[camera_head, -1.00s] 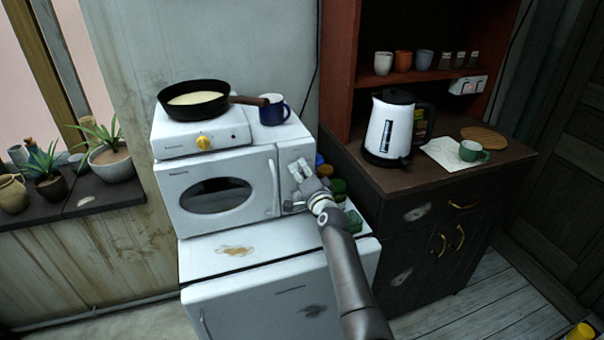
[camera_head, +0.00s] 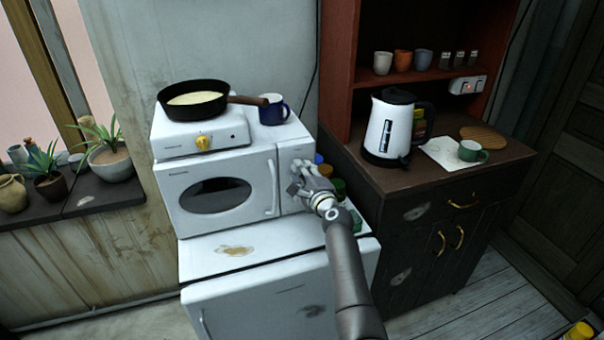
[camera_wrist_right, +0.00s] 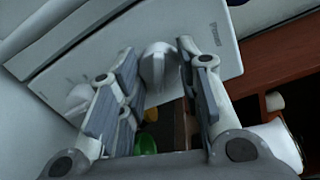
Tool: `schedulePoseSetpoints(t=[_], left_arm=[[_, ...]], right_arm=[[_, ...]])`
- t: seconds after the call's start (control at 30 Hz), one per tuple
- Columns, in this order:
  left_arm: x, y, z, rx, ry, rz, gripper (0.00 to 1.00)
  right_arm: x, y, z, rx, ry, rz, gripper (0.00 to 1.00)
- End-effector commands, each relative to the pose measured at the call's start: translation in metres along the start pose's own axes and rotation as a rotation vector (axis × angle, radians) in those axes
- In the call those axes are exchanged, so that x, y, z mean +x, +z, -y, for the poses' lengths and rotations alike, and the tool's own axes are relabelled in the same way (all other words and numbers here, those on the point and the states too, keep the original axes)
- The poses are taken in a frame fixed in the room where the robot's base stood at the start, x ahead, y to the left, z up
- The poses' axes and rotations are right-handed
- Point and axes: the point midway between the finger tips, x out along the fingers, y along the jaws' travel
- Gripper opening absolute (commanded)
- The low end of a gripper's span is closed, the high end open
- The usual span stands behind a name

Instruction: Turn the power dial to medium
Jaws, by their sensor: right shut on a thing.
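The white microwave (camera_head: 225,165) has its control panel on the right side of its front. In the right wrist view, two white dials show on the panel (camera_wrist_right: 125,35). One dial (camera_wrist_right: 154,66) lies between my right gripper's fingers, closer to the printed label. The other dial (camera_wrist_right: 80,94) is partly behind the left finger. Markings around the dials cannot be read, so the dial setting is unclear. My right gripper (camera_head: 297,178) is at the panel, closed on the dial nearer the label; it also shows in the wrist view (camera_wrist_right: 157,85). My left gripper is out of view.
A hot plate (camera_head: 215,140) with a pan (camera_head: 195,108) and a blue mug (camera_head: 273,111) stand on the microwave. Coloured jars (camera_head: 337,188) sit close beside its right side. A dark cabinet (camera_head: 415,215) with a kettle (camera_head: 388,130) stands to the right.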

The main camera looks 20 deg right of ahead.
Motion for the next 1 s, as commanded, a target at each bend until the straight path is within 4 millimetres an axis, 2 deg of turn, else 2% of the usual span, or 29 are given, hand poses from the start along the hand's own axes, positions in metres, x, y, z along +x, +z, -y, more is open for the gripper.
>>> schedulePoseSetpoints(t=[0.57, 0.6, 0.73, 0.77, 1.0], left_arm=[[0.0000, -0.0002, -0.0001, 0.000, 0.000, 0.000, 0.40], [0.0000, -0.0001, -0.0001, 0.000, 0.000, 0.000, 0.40], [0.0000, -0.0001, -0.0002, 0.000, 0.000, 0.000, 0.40], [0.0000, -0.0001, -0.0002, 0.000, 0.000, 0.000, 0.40], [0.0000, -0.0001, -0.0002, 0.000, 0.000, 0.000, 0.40]], right_arm=[[-0.0003, -0.0013, -0.0007, 0.035, 0.000, 0.000, 0.09], [-0.0003, -0.0013, -0.0008, 0.035, 0.000, 0.000, 0.35], [-0.0003, -0.0012, -0.0007, 0.034, 0.000, 0.000, 0.52], [-0.0003, -0.0011, -0.0007, 0.034, 0.000, 0.001, 0.55], [-0.0001, -0.0006, -0.0004, 0.034, 0.000, 0.001, 0.55]])
